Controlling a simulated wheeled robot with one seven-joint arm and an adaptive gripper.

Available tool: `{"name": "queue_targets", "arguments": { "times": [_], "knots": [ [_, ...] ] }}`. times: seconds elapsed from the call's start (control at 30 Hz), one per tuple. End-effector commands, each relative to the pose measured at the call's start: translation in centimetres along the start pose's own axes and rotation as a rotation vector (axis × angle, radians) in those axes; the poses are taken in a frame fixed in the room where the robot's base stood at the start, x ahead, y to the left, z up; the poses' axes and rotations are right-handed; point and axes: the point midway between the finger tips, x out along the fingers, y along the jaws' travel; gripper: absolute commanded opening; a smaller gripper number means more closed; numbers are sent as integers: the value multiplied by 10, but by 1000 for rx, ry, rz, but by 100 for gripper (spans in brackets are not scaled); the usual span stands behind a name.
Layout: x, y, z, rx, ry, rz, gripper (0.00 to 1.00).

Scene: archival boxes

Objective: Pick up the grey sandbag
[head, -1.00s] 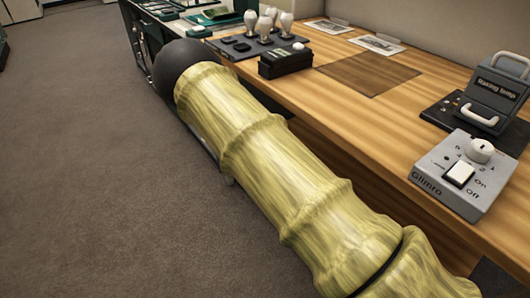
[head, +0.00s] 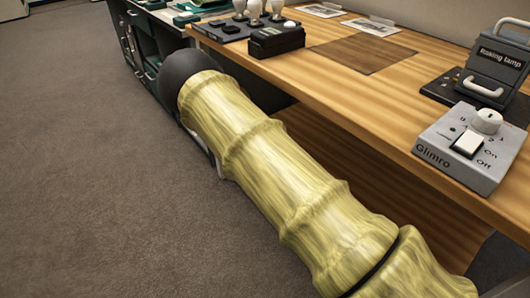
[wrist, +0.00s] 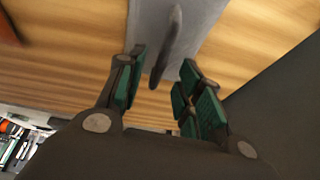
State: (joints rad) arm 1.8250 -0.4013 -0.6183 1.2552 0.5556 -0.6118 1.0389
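In the wrist view my gripper (wrist: 157,85) is open, its green-padded fingers apart. A flat grey thing (wrist: 150,22) with a dark upright loop or handle (wrist: 167,48) lies ahead, and the loop shows between the fingertips. I cannot tell whether this is the grey sandbag, nor whether a finger touches it. No sandbag can be made out in the head view. There, my own yellowish arm crosses the picture and my gripper is out of sight.
The wooden bench (head: 365,105) carries a grey Glimro control box (head: 470,150), a raking lamp (head: 497,70), a black box (head: 277,42) and a dark brown mat (head: 362,55). Green drawers (head: 140,55) stand beyond. Carpet (head: 90,170) at left is clear.

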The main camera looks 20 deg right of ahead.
Motion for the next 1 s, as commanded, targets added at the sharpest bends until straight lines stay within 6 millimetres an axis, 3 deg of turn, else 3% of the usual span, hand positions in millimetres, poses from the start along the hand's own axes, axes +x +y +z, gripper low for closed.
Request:
{"name": "queue_targets", "arguments": {
  "times": [0.03,0.2,0.53,0.73,1.0],
  "knots": [
    [10,-1,5,-5,0,-1,36],
    [23,-5,14,-16,-1,-6,36],
    [24,-8,16,-19,-1,-8,36],
    [24,-8,16,-20,-1,-8,0],
    [24,-8,15,-19,-1,-8,0]
  ]
}}
